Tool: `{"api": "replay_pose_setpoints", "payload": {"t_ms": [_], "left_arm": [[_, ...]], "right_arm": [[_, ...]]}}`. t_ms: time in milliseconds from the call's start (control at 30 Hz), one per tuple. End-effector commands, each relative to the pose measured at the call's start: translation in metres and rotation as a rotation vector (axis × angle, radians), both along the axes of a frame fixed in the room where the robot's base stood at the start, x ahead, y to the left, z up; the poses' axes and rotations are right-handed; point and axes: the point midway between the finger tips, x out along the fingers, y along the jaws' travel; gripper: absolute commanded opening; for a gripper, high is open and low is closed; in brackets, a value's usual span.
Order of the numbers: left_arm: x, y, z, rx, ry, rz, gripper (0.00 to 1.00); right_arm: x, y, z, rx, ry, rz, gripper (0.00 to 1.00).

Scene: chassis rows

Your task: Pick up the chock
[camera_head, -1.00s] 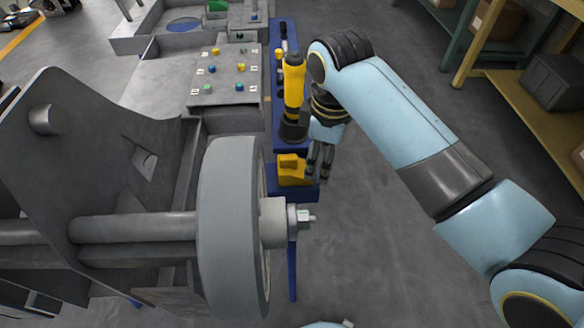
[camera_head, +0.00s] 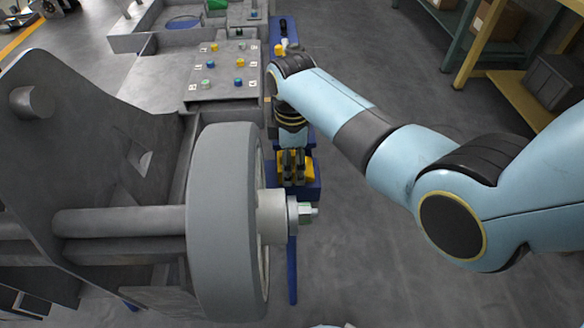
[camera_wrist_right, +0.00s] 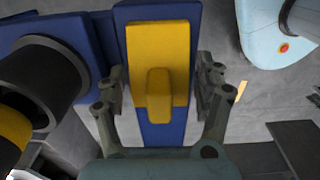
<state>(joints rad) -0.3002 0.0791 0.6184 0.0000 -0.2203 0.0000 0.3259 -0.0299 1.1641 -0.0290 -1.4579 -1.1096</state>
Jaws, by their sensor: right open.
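The chock is a yellow block with a raised grip; it sits on a blue stand (camera_head: 314,191). In the right wrist view the chock (camera_wrist_right: 158,40) lies between the two fingers of my right gripper (camera_wrist_right: 160,88), which is open with a finger on each side. In the head view my right gripper (camera_head: 293,166) is over the chock (camera_head: 310,170) and partly covers it. I cannot tell whether the fingers touch it. My left gripper is not in view.
A large grey wheel (camera_head: 222,220) on an axle, with a nut (camera_head: 303,212), stands close left of the stand. A panel with coloured knobs (camera_head: 225,75) lies further back. Open floor (camera_head: 400,290) is at right.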

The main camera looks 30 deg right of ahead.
Motion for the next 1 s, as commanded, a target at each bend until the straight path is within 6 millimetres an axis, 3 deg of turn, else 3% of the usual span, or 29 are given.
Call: {"api": "replay_pose_setpoints", "payload": {"t_ms": [100, 367, 767, 1000], "left_arm": [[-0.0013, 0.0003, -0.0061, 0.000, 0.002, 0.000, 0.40], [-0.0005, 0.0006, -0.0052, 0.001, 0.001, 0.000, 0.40], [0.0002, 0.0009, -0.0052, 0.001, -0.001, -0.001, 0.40], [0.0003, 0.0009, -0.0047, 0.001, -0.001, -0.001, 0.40]], "right_arm": [[0.0000, 0.0000, -0.0139, 0.000, 0.000, 0.000, 0.69], [0.0004, -0.0001, -0.0142, 0.000, -0.001, -0.001, 0.69], [0.0003, 0.0000, -0.0142, 0.000, -0.001, -0.001, 0.17], [0.0005, 0.0000, -0.0135, 0.000, -0.001, -0.001, 0.17]]}}
